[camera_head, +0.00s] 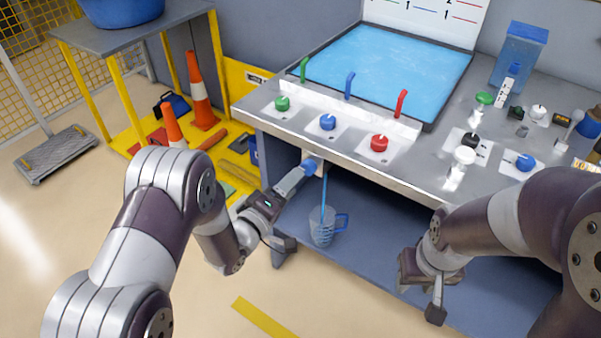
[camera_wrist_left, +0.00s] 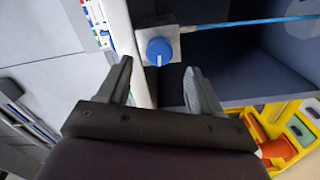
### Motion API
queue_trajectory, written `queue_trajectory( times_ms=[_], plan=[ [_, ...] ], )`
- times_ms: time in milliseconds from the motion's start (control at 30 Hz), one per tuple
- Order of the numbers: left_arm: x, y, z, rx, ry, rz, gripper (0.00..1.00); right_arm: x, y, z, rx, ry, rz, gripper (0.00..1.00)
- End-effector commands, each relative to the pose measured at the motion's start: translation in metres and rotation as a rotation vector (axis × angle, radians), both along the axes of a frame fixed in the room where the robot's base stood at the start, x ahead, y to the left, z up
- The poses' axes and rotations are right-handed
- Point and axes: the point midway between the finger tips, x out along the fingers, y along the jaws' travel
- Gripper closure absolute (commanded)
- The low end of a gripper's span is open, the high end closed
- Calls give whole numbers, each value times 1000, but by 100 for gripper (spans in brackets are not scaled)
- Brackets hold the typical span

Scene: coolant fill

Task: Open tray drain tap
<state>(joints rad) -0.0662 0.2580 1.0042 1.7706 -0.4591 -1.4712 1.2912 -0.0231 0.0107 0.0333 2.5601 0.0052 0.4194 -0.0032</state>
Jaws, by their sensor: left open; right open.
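The tray drain tap, a blue round knob (camera_head: 310,166) on a pale block, sits under the bench's front edge. In the left wrist view the knob (camera_wrist_left: 159,50) shows a white line pointing toward the gripper's side. A thin blue line, looking like a coolant stream, runs from the tap into a clear jug (camera_head: 322,235) with a blue handle on the lower shelf. My left gripper (camera_head: 297,208) is open beside the tap; in its wrist view the knob lies just beyond and between the fingertips (camera_wrist_left: 158,78), apparently not gripped. My right gripper (camera_head: 420,292) is open and empty, low before the bench.
The bench (camera_head: 250,112) carries a tray of blue liquid (camera_head: 385,62), green, blue and red knobs (camera_head: 379,143), and small fittings at right. Orange cones (camera_head: 199,92) and a yellow-framed stand are at left. The floor in front is clear.

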Motion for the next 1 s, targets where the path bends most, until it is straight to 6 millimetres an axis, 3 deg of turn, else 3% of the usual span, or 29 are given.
queue_trajectory(
  times_ms=[200, 333, 900, 967, 1000],
  plan=[
    [-47, 28, 1, -1, 3, 3, 35, 0, 0, 6, 0, 0, 0, 57],
    [-61, 36, 0, 1, 1, 2, 35, 0, 0, 7, 0, 0, 0, 57],
    [-65, 37, 0, 9, -5, -1, 35, 0, 0, 7, 0, 0, 0, 57],
    [-65, 37, -9, 77, 2, -3, 35, 0, 0, 7, 0, 0, 0, 57],
    [-66, 39, -24, 165, 38, -1, 35, 0, 0, 7, 0, 0, 0, 57]
  ],
)
